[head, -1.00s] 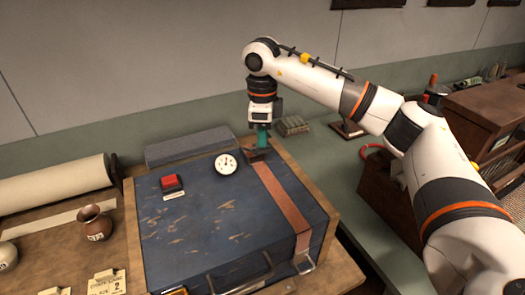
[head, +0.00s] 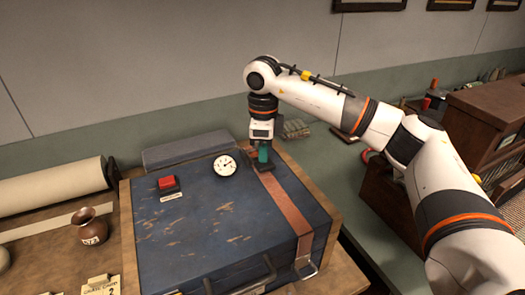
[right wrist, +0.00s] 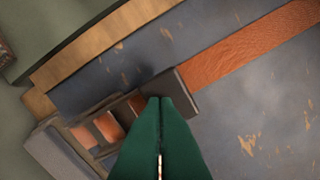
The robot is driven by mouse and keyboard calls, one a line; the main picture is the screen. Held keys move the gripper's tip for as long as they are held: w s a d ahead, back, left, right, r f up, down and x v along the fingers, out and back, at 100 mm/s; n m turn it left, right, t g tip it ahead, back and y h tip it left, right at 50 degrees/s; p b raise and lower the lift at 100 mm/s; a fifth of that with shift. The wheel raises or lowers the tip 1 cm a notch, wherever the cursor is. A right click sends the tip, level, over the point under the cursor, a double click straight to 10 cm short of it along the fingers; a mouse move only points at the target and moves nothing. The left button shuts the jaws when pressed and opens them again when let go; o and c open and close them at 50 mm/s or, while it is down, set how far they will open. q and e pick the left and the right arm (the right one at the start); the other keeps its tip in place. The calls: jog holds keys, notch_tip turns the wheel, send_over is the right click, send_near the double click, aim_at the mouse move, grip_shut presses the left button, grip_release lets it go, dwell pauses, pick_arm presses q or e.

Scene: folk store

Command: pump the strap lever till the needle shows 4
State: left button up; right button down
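A blue, worn case (head: 200,225) lies on the table with a red-brown strap (head: 283,205) across its right side. The dark strap lever (head: 262,175) and its buckle sit at the strap's far end; they also show in the right wrist view (right wrist: 180,90). A white round gauge (head: 226,166) lies left of the strap; its thin needle seems to lean to the upper right, but the numbers are too small to read. My right gripper (head: 263,157) points down at the lever, its green fingers (right wrist: 160,100) together at or against the lever. My left gripper is out of view.
A red button (head: 166,183) sits on the case's left part. A grey block (head: 188,149) lies behind the case. A paper roll (head: 50,186) and a brown jar (head: 90,228) stand at left. A wooden cabinet (head: 480,120) stands at right.

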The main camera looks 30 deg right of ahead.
notch_tip(320, 180, up, 9)
jog(key=p, duration=0.6)
dwell(0.9)
